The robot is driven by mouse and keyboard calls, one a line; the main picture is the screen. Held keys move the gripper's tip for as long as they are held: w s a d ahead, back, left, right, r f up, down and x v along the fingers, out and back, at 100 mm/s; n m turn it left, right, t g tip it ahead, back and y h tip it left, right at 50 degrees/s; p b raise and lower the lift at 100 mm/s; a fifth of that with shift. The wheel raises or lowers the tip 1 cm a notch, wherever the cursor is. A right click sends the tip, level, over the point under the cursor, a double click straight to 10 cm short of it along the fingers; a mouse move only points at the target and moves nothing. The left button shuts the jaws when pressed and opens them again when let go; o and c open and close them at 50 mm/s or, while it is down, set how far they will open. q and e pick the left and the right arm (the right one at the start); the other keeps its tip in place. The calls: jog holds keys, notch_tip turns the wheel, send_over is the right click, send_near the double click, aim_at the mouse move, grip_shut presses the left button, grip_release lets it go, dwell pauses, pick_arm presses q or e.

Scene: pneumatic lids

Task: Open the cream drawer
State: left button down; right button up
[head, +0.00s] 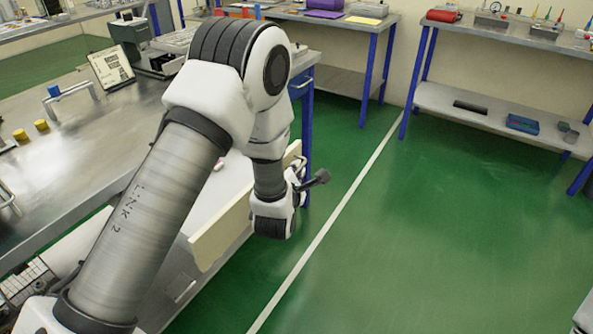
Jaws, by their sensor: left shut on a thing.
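The cream drawer (222,232) sticks out from under the metal workbench on its right side. Its cream front panel stands clear of the bench, and part of its pale inside (226,188) shows between bench and panel. My left gripper (298,181) is at the outer face of the panel, near its far end, shut on the drawer's handle. The wrist and gripper hide the handle and the exact contact. My left arm also covers part of the drawer and bench edge. My right gripper is not in view.
The metal workbench (75,170) carries a framed sheet (111,68), a blue-topped handle and yellow caps. Another bench (340,20) stands at the back, and a shelved bench (480,112) at the right. The green floor (400,240) right of the drawer is clear.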

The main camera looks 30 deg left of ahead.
pick_arm(q)
jog(key=c, duration=1.5)
grip_release()
jog(key=v, duration=0.7)
jog(key=shift+s, duration=0.2)
jog(key=shift+d, duration=0.1)
